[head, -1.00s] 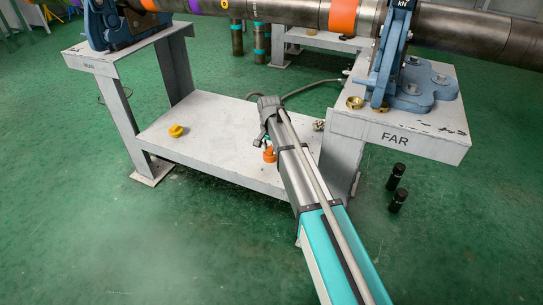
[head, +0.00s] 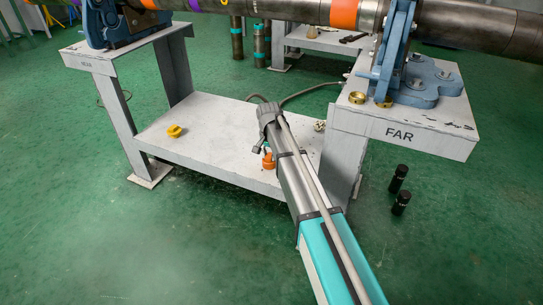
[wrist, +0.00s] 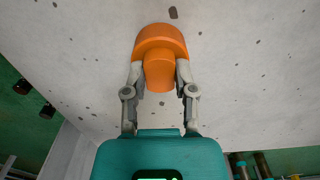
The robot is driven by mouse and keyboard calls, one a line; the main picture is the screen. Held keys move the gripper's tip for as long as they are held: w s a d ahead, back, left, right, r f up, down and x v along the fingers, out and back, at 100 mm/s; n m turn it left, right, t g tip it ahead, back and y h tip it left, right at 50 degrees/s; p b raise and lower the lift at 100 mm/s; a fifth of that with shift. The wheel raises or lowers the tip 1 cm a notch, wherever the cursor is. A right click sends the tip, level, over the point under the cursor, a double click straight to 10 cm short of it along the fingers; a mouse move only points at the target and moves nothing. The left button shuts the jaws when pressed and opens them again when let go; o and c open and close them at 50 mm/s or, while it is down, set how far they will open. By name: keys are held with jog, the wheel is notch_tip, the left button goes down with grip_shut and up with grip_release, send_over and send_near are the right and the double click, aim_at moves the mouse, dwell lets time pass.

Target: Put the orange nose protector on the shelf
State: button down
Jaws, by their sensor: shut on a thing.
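The orange nose protector (wrist: 160,42) sits between the two fingertips of my gripper (wrist: 160,76) in the wrist view, with a wide rounded part outward and a narrower stub between the fingers. My gripper is shut on the stub. In the head view the orange nose protector (head: 268,161) shows beside my arm, over the right part of the low grey shelf (head: 215,130) near its front edge. My arm hides part of it and most of the gripper. I cannot tell whether it touches the shelf.
A yellow piece (head: 174,131) lies on the shelf's left part. A small pale item (head: 319,125) is right of my arm. The block marked FAR (head: 428,135) stands at the right with two brass rings (head: 357,97) on top.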

aim_at(269, 156)
jog(key=shift+f, duration=0.2)
jog(key=shift+c, duration=2.1)
grip_release()
jog(key=shift+r, duration=0.1)
jog(key=shift+r, duration=0.2)
notch_tip(269, 156, up, 12)
jog(key=p, duration=1.2)
jog(key=shift+f, duration=0.1)
